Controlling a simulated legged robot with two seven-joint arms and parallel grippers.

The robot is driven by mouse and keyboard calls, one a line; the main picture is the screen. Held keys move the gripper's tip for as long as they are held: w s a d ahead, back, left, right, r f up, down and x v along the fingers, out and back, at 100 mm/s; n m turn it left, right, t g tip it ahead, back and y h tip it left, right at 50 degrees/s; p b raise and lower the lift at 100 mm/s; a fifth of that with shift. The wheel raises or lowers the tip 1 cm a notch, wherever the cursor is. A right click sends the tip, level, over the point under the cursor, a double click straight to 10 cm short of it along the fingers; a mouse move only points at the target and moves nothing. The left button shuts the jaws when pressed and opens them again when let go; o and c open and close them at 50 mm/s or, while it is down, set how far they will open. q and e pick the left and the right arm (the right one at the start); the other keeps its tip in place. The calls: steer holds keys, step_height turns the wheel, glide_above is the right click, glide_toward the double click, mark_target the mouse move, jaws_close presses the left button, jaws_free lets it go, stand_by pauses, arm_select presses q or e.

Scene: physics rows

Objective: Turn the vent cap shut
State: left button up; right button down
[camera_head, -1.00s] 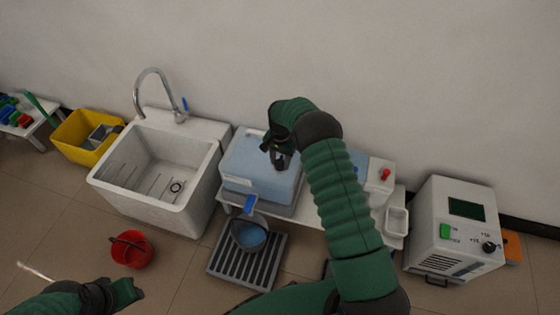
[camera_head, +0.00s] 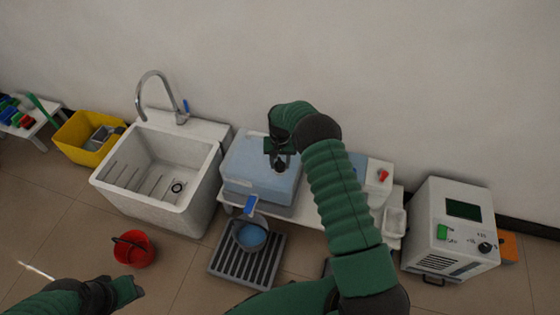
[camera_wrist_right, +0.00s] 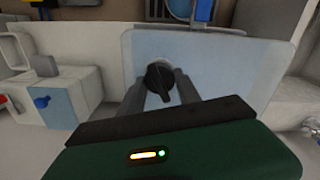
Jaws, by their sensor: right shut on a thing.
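The vent cap (camera_wrist_right: 158,78) is a small black knob on top of a light blue tank (camera_head: 258,178); the tank's pale blue top fills the middle of the right wrist view (camera_wrist_right: 215,65). My right gripper (camera_head: 281,163) reaches down onto the tank top. In the right wrist view its two fingers (camera_wrist_right: 160,92) stand on either side of the cap and are shut on it. In the head view the gripper mostly hides the cap. My left gripper (camera_head: 134,290) is at the lower left over the floor, far from the tank; its jaw opening is unclear.
A white sink (camera_head: 205,165) with a tap stands left of the tank. A blue valve handle (camera_head: 250,205) sits at the tank's front, above a bucket (camera_head: 250,236) on a grey grate (camera_head: 238,264). A white machine (camera_head: 452,230) stands right. A red bucket (camera_head: 134,249) is on the floor.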

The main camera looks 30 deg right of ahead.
steer(key=n, duration=0.3)
steer(key=shift+r+p, duration=0.1)
steer(key=shift+p, duration=0.25)
steer(key=n, duration=0.3)
steer(key=shift+n+p, duration=0.3)
steer(key=n, duration=0.3)
steer(key=shift+s+n, duration=0.1)
steer(key=shift+n, duration=1.6)
steer(key=c, duration=0.9)
jaws_free()
steer(key=shift+o, duration=0.2)
